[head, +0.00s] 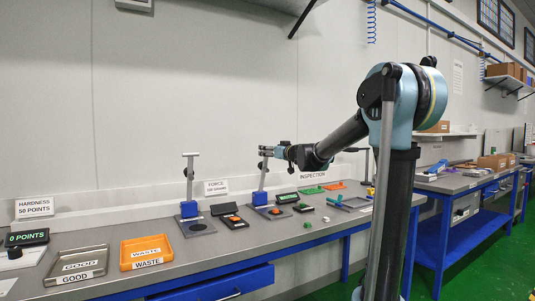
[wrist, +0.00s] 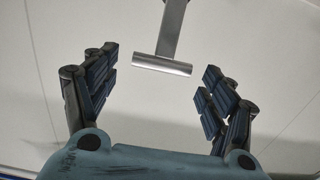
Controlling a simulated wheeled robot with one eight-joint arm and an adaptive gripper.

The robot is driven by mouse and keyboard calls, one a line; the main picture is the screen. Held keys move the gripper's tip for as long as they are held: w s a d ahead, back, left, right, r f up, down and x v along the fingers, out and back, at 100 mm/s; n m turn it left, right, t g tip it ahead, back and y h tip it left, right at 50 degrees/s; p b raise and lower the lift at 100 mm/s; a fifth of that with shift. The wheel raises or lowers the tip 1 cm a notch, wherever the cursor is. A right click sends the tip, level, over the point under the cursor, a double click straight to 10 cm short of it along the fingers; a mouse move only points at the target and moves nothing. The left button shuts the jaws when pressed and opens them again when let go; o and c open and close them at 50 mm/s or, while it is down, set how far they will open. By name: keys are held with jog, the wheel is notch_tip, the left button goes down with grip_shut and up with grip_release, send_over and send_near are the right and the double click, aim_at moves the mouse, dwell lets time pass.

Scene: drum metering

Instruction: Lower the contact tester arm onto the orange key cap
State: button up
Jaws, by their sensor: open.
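My gripper (head: 268,151) is open and empty, level with the top of a tester stand with a blue base (head: 260,198) and a slanted metal arm (head: 263,175). In the wrist view a metal T-shaped handle (wrist: 161,66) stands ahead of my open gripper (wrist: 160,88), between the lines of the two fingers and touching neither. The arm is raised. I cannot tell which is the key cap.
A second tester stand (head: 190,185) with an upright arm is to the left. An orange WASTE tray (head: 123,260) and a grey GOOD tray (head: 50,268) lie further left. The wall is close behind the bench.

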jog(key=shift+x, duration=1.8)
jog(key=c, duration=1.6)
